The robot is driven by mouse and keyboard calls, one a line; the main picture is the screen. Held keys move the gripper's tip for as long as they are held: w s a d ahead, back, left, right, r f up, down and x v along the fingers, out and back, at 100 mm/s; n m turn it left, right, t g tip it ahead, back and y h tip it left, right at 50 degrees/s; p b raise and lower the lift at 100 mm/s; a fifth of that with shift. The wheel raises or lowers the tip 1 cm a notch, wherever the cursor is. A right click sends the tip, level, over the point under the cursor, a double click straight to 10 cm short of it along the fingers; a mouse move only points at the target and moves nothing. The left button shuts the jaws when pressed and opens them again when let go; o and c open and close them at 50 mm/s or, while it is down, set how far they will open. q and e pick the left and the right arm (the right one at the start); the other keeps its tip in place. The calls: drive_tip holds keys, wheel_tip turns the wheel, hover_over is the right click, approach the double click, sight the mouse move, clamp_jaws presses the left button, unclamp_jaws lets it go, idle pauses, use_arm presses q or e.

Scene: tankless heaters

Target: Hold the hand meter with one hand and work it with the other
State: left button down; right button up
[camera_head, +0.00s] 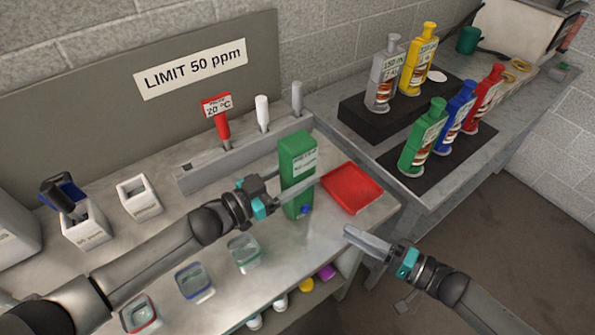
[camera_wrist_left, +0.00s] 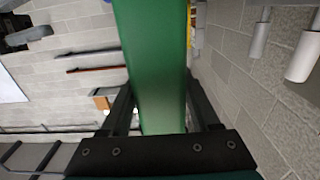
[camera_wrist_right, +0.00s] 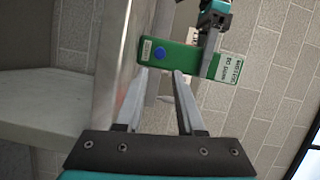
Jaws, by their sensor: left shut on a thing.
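The hand meter is a green box (camera_head: 297,150) with a white label and a blue button near its bottom. My left gripper (camera_head: 296,190) is shut around its middle and holds it upright near the bench's right end. In the left wrist view the green meter (camera_wrist_left: 155,70) fills the space between the fingers. My right gripper (camera_head: 352,234) is empty, its fingers a little apart, to the right of and below the meter. In the right wrist view the meter (camera_wrist_right: 178,58) lies beyond the fingertips, its blue button (camera_wrist_right: 159,54) facing them.
A red tray (camera_head: 352,188) lies at the bench's right end. A grey rack (camera_head: 240,160) with upright probes stands behind. Several glass dishes (camera_head: 195,282) line the front edge. Coloured bottles (camera_head: 424,136) stand on the right table. Open floor lies at the lower right.

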clamp_jaws()
idle(1.4)
